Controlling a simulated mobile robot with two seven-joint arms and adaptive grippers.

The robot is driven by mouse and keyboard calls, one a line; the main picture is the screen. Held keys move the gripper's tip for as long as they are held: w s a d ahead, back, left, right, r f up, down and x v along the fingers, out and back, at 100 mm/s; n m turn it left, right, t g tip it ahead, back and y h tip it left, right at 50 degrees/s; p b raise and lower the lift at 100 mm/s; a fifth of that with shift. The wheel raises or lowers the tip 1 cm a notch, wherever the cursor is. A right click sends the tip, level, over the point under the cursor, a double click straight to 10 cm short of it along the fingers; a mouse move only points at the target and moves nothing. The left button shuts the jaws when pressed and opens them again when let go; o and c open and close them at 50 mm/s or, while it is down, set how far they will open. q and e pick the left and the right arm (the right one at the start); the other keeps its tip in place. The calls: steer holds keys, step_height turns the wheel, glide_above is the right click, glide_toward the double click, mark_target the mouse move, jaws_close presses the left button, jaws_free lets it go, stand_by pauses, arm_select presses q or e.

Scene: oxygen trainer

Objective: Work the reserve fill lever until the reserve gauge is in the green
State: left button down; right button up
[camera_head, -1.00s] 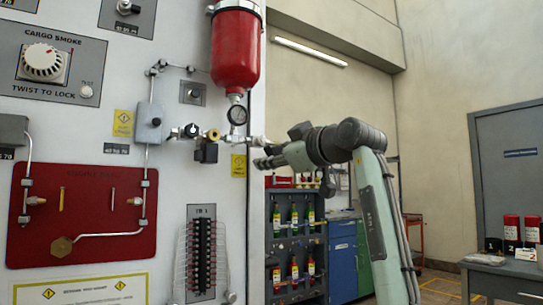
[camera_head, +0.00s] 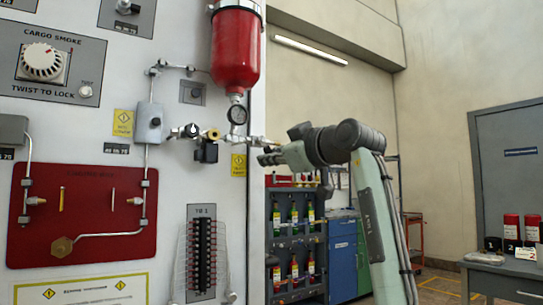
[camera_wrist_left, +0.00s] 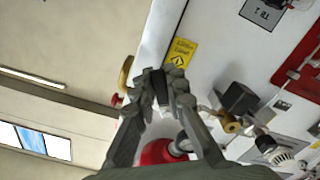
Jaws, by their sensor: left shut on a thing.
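The round reserve gauge (camera_head: 237,115) hangs under a red cylinder (camera_head: 235,50) at the right edge of the white panel. Its face is too small to read. In the left wrist view the gauge (camera_wrist_left: 181,146) is partly hidden behind a finger. My left gripper (camera_head: 264,158) is just right of the panel edge, below the gauge. In the left wrist view its fingers are closed on a dark, narrow piece, seemingly the reserve fill lever (camera_wrist_left: 160,88), mostly hidden by the fingers. My right gripper is in neither view.
A brass valve and black block (camera_head: 206,151) sit on the pipework left of the gripper. A yellow label (camera_head: 239,165) is just below. A shelf of bottles (camera_head: 293,240) and a grey table (camera_head: 505,268) stand behind to the right.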

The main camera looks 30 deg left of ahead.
arm_select(q)
steer(key=shift+s+a+m+p, duration=0.15)
steer(key=shift+s+m+p, duration=0.15)
steer(key=shift+m+p, duration=0.5)
steer(key=shift+s+a+f+m+p, duration=0.1)
steer(key=shift+s+m+p, duration=0.15)
steer(key=shift+m, duration=0.6)
steer(key=shift+s+a+f+m+p, duration=0.1)
steer(key=shift+s+m+p, duration=0.15)
steer(key=shift+m, duration=0.55)
steer(key=shift+s+a+f+m+p, duration=0.1)
steer(key=shift+s+m+p, duration=0.15)
steer(key=shift+m, duration=0.6)
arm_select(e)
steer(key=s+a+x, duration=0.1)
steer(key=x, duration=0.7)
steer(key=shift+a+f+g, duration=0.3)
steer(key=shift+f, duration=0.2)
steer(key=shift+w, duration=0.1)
arm_select(q)
steer(key=c, duration=1.5)
jaws_free()
steer(key=shift+c, duration=0.2)
steer(key=v, duration=1.2)
